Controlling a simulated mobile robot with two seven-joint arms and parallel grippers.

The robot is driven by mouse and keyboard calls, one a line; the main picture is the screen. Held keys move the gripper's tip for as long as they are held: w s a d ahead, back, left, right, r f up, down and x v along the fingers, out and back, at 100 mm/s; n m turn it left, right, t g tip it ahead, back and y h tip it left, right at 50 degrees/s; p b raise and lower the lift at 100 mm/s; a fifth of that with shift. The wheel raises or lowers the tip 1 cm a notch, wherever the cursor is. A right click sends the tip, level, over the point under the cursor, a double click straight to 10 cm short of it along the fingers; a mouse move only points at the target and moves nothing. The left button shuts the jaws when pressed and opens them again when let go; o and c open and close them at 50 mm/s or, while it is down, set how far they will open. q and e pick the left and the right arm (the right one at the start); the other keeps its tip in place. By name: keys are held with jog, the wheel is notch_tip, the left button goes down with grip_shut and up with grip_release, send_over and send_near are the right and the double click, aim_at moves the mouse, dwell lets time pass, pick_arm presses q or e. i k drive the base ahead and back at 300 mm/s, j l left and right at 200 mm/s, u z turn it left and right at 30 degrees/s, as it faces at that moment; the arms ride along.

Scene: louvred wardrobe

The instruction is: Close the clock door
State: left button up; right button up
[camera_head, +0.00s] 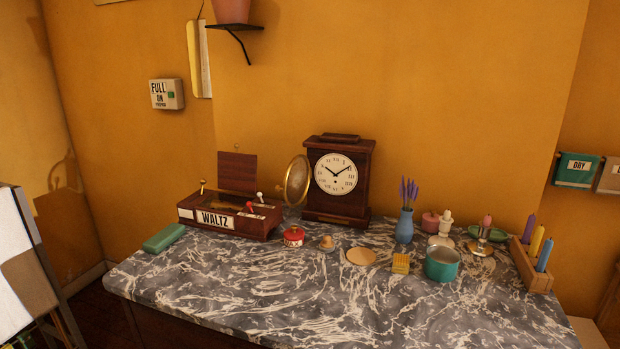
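A dark wooden mantel clock (339,207) stands upright at the back of the marble-topped table, its white dial (336,174) facing me. Its round, brass-rimmed door (298,180) stands open, swung out to the left of the dial. The dial is uncovered. Neither of my grippers shows in the head view.
A music box labelled WALTZ (220,217) with its lid up stands close left of the clock door. A red tin (293,237) and a small wooden knob-like object (327,243) sit in front. A blue vase (404,227) stands right of the clock. The front of the table (310,300) is clear.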

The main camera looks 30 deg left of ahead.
aim_at(309, 169)
jog(key=j+z, duration=0.15)
jog(key=j, duration=0.3)
jog(key=k+j+z, duration=0.15)
jog(key=j, duration=0.3)
jog(key=k+j+z, duration=0.15)
jog(key=j, duration=0.35)
jog(key=k+j+z, duration=0.2)
jog(key=j, duration=0.25)
jog(key=k+j, duration=0.1)
jog(key=j, duration=0.35)
jog(key=k+j, duration=0.15)
jog(key=j, duration=0.3)
jog(key=k+j, duration=0.1)
jog(key=j, duration=0.35)
jog(key=k+j, duration=0.15)
jog(key=j, duration=0.3)
